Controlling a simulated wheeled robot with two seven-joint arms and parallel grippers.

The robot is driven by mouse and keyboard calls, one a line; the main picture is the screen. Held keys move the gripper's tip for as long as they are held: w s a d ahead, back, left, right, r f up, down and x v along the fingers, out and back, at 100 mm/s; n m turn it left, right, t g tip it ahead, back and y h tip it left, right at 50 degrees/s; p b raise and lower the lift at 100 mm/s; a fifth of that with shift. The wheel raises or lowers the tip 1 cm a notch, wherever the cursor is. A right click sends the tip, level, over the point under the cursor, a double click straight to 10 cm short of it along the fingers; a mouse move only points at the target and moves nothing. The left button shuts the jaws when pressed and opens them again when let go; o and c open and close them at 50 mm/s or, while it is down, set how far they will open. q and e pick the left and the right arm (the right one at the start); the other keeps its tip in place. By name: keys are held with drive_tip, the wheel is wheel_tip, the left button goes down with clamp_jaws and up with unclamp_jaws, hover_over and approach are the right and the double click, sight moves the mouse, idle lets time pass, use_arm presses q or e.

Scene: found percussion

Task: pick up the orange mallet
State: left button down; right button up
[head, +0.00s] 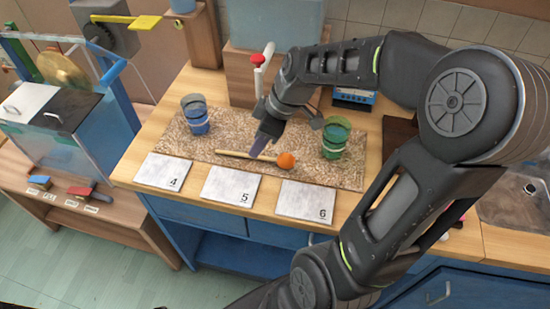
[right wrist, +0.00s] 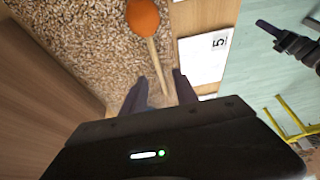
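The orange mallet (head: 286,160) lies on a speckled mat, its round orange head to the right and its pale wooden handle running left. My right gripper (head: 262,147) is down over the handle from above. In the right wrist view, the mallet head (right wrist: 142,17) is at the top, and the handle runs down between my two spread right fingers (right wrist: 161,84). A gap shows on both sides of the handle; the handle's far end is hidden by the gripper body. What looks like my left gripper (right wrist: 277,34) shows at the right wrist view's upper right, its opening unclear.
A blue cup (head: 196,118) stands left of the mallet and a green cup (head: 335,140) right of it, close to the orange head. White cards 4 (head: 163,172), 5 (head: 230,185) and 6 (head: 306,201) lie along the front edge. A wooden block (head: 240,80) stands behind.

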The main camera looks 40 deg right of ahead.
drive_tip(key=shift+f, duration=0.15)
drive_tip(key=p+x, duration=0.1)
drive_tip(key=x, duration=0.4)
drive_tip(key=shift+w+d, duration=0.1)
drive_tip(key=shift+d, duration=0.05)
drive_tip(key=shift+c, duration=0.5)
clamp_jaws()
